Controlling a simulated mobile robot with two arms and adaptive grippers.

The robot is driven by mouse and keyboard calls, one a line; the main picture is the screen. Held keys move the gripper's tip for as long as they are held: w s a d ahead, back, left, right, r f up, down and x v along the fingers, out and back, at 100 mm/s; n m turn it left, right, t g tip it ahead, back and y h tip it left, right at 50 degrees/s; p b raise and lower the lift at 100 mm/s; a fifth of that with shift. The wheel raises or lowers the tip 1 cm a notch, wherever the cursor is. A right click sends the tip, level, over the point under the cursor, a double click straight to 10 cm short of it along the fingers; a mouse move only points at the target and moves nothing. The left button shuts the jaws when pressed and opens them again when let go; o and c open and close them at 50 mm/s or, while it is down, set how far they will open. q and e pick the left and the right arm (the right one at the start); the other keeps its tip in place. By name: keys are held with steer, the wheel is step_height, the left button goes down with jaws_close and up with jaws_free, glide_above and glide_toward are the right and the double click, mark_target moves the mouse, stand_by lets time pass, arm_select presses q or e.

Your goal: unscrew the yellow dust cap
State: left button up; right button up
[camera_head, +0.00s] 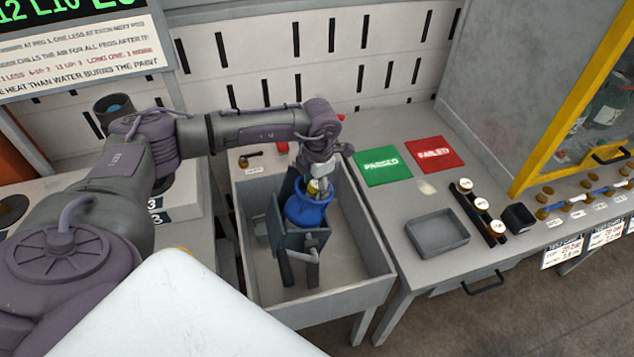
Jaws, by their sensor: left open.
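The yellow dust cap (313,187) sits on top of a blue cylinder (308,212). The blue cylinder stands upright between the grey plates of a holder (287,238) inside a grey open-topped bin. My left gripper (314,178) points down right at the cap from above. It is open, and its fingers partly hide the cap. I cannot tell whether the fingers touch it. My right gripper is not in view.
The grey bin (375,278) has raised walls around the holder. On the table to its right are a green PASSED mat (383,166), a red FAILED mat (434,152), an empty grey tray (437,234) and a rack with several round caps (481,204). A yellow-framed cabinet (572,95) stands far right.

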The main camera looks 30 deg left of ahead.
arm_select(q)
steer(key=shift+w+f, duration=0.1)
steer(key=shift+w+b, duration=0.1)
steer(key=shift+b, duration=0.2)
stand_by(0.3)
steer(key=shift+d, duration=0.1)
jaws_close()
steer(key=shift+n, duration=1)
steer(key=n+y, duration=0.1)
steer(key=n, duration=0.2)
steer(key=shift+n+y, duration=0.3)
steer(key=shift+n, duration=0.1)
